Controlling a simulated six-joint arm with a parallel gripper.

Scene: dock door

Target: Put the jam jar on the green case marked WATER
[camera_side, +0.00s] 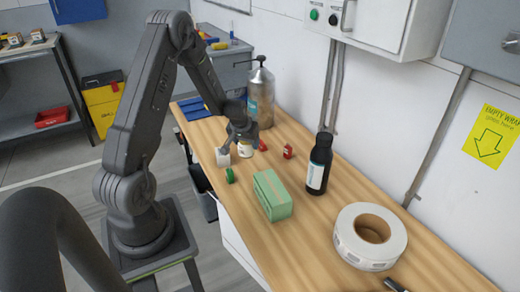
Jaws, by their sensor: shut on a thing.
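The green case (275,199) lies on the wooden bench near its front edge; no lettering on it is readable from here. My gripper (243,143) points down over the bench behind the case. It is shut on a small jar (245,150) with a pale label, which I take to be the jam jar. The gripper hides the top of the jar. Whether the jar touches the bench or hangs just above it, I cannot tell.
Close to the gripper are a small white block (222,158), a green roll (230,176) and a small red item (288,151). A dark bottle (318,166) stands right of the case. A tape roll (370,237) and a metal canister (261,92) are also on the bench (300,250).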

